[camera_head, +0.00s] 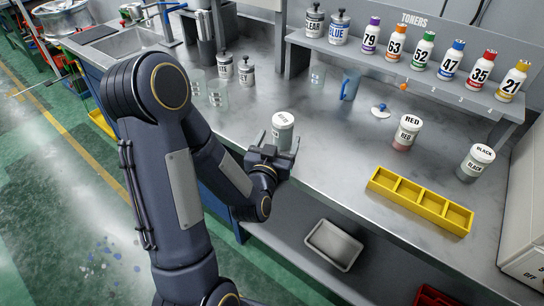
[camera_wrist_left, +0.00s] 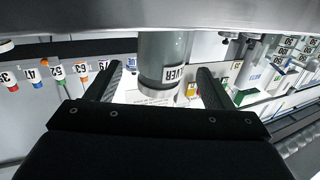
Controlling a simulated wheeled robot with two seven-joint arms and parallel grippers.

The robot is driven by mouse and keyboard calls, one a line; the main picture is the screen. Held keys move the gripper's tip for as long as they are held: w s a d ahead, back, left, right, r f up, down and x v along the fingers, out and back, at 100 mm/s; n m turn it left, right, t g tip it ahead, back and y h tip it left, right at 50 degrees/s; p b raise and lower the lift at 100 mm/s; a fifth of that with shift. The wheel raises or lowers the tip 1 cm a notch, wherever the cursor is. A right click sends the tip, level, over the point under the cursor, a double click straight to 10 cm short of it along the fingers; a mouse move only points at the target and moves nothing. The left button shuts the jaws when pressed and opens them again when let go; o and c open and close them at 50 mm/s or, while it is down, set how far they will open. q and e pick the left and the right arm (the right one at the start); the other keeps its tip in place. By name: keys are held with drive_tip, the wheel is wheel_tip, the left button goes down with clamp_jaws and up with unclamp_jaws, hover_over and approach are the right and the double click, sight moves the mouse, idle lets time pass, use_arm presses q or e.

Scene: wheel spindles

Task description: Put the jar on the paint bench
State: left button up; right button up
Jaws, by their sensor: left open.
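In the left wrist view, which is upside down, the jar (camera_wrist_left: 163,58) shows grey, with a label ending in "VER". My left gripper (camera_head: 273,148) is at the bench's front edge, just in front of the jar. Its two fingers (camera_wrist_left: 158,88) are open, and the jar shows between them in the wrist view. I cannot tell whether either finger touches it. My right gripper is in neither view.
The RED jar (camera_head: 407,133), BLACK jar (camera_head: 475,163) and yellow divided tray (camera_head: 421,201) stand to the right. Clear beakers (camera_head: 218,94) are at the left, a blue-handled jug (camera_head: 350,84) behind. Toner bottles line a raised shelf (camera_head: 400,69). The bench middle is mostly free.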

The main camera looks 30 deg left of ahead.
use_arm(q)
drive_tip(key=s+d+g+h, duration=0.3)
drive_tip(key=s+g, duration=0.1)
drive_tip(key=s, duration=0.4)
drive_tip(key=s+d+r+m+g+h, duration=0.1)
drive_tip(key=s+d+g+h, duration=0.2)
drive_tip(key=s, duration=0.4)
drive_tip(key=s+d+r+g+h, duration=0.1)
drive_tip(key=s+d+g, duration=0.3)
drive_tip(key=s, duration=0.4)
drive_tip(key=shift+s+r+g+h, duration=0.3)
drive_tip(key=shift+g+h, duration=0.1)
drive_tip(key=shift+h, duration=0.5)
drive_tip(key=shift+d+m, duration=0.1)
drive_tip(key=shift+m, duration=0.2)
drive_tip(key=shift+r+p, duration=1.4)
drive_tip(key=shift+p, duration=0.3)
